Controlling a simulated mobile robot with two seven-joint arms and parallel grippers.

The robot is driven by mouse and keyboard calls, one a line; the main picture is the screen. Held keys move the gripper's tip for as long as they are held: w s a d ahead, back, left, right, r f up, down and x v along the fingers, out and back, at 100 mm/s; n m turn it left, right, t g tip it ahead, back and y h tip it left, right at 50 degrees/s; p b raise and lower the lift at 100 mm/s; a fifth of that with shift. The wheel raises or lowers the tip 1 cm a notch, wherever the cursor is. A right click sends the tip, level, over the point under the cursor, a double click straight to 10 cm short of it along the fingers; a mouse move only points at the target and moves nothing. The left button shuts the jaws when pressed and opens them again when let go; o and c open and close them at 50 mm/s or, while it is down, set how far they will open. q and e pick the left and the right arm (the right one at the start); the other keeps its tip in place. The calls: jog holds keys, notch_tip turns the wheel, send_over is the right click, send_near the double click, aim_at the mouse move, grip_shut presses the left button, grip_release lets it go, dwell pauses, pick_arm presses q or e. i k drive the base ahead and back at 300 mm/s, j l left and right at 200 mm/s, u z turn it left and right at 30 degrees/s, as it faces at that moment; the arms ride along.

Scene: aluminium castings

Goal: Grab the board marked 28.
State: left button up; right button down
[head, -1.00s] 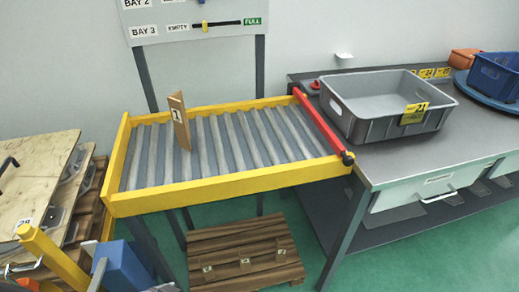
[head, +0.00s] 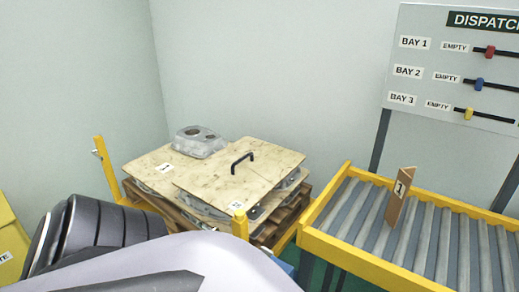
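The board marked 28 (head: 215,180) is a flat plywood sheet with a black handle (head: 242,161) on top. It lies on a stack of grey castings (head: 283,194) over a wooden pallet in the head view. Its small label, at the near corner, is hard to read here. A second plywood board marked 1 (head: 150,172) lies beside it on the left, and a grey casting (head: 199,142) sits on it. Part of my own arm fills the bottom left. Neither of my grippers is in view.
Yellow posts (head: 105,165) stand at the pallet's corners, one close to the near corner of the boards (head: 240,224). A yellow-framed roller conveyor (head: 365,252) with an upright divider marked 1 (head: 399,197) is at the right. A dispatch panel (head: 440,60) hangs behind it.

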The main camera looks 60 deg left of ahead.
aim_at(241, 174)
jog(key=u, duration=2.05)
jog(key=k+j+z, duration=0.1)
jog(key=j+z, duration=0.2)
jog(key=k+j+z, duration=0.1)
jog(key=j+z, duration=0.2)
